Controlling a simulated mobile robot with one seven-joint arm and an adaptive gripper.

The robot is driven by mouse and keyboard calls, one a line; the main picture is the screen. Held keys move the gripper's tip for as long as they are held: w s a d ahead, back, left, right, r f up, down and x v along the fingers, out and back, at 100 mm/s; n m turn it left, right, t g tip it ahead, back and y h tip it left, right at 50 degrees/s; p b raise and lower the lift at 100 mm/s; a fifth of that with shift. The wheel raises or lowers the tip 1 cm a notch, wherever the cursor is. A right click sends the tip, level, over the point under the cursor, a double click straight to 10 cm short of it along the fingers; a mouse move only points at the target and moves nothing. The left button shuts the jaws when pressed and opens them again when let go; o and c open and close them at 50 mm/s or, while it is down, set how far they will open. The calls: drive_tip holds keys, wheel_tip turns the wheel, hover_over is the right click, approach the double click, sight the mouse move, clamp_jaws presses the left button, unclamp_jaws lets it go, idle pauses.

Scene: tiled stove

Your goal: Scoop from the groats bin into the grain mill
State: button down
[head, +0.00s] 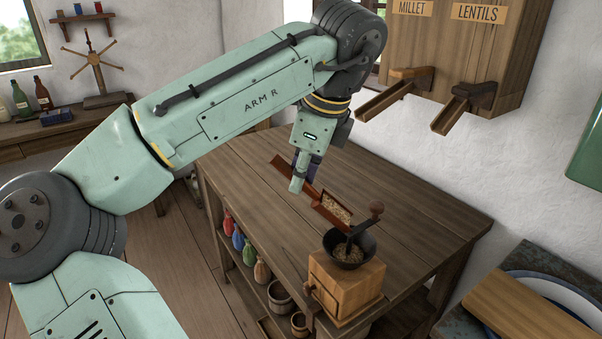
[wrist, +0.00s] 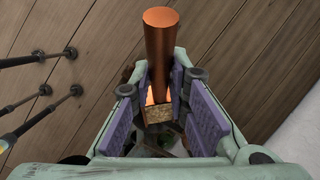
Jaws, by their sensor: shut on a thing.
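My gripper (head: 300,176) is shut on a copper-coloured scoop, its purple pads on either side of the handle (wrist: 160,45) in the wrist view. The scoop (head: 330,207) holds pale grain. It is tilted down to the right, and its front end is above or at the dark hopper of the grain mill (head: 345,284). The mill is a wooden box with a dark bowl and a knobbed crank, on the near right end of the table. No label reading groats is in view.
A wall bin (head: 470,50) labelled millet and lentils has two wooden chutes above the wooden table (head: 420,215). The table's middle is clear. Several coloured bottles (head: 238,238) stand on its lower shelf. A plank and plate (head: 540,305) lie at lower right.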

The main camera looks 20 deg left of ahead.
drive_tip(key=shift+d+r+y+p, duration=0.3)
drive_tip(key=shift+d+y+p, duration=0.1)
drive_tip(key=shift+p, duration=0.45)
idle(0.4)
idle(1.3)
